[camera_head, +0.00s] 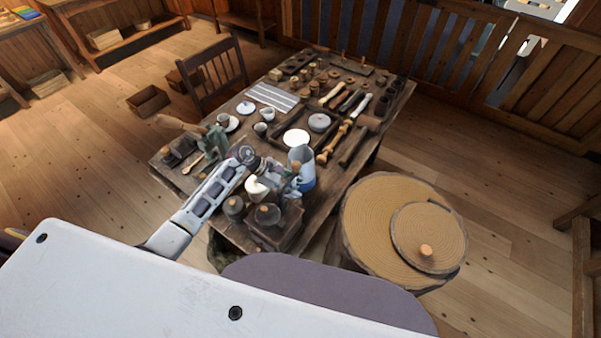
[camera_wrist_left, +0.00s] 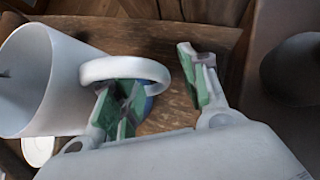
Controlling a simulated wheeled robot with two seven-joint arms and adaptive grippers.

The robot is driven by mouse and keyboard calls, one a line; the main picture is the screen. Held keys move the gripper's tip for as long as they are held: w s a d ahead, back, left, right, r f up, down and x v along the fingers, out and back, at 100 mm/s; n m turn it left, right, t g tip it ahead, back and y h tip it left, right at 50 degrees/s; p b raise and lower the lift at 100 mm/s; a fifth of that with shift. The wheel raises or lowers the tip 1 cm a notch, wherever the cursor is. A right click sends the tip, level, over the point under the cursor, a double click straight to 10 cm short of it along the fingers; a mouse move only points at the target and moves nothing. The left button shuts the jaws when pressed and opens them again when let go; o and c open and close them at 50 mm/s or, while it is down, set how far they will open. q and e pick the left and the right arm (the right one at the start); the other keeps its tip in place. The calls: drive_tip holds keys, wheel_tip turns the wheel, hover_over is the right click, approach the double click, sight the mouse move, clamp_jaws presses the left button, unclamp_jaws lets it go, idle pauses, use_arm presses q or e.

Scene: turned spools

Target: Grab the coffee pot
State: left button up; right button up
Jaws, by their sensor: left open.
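The coffee pot (camera_head: 307,180) is a tall, pale, open-topped cylinder with a blue lower part, upright near the table's front right edge. In the left wrist view its pale body (camera_wrist_left: 42,85) fills the left side, and its white looped handle (camera_wrist_left: 125,67) reaches toward my fingers. My left gripper (camera_head: 290,180) is beside the pot in the head view. In the left wrist view the gripper (camera_wrist_left: 158,78) is open, one green-padded finger overlapping the handle and the other to its right. I cannot tell whether the fingers touch the handle. My right gripper is not in view.
A dark wooden box (camera_head: 275,234) and lidded jars stand at the table's near end. A white plate (camera_head: 296,138) and a grey lidded pot (camera_head: 319,122) lie behind the pot. Turned wooden pieces crowd the far table. A round wooden stump (camera_head: 370,225) stands right of the table.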

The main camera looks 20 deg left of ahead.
use_arm(q)
clamp_jaws()
drive_tip(key=shift+s, duration=0.1)
idle(0.3)
drive_tip(key=shift+r, duration=0.1)
idle(0.3)
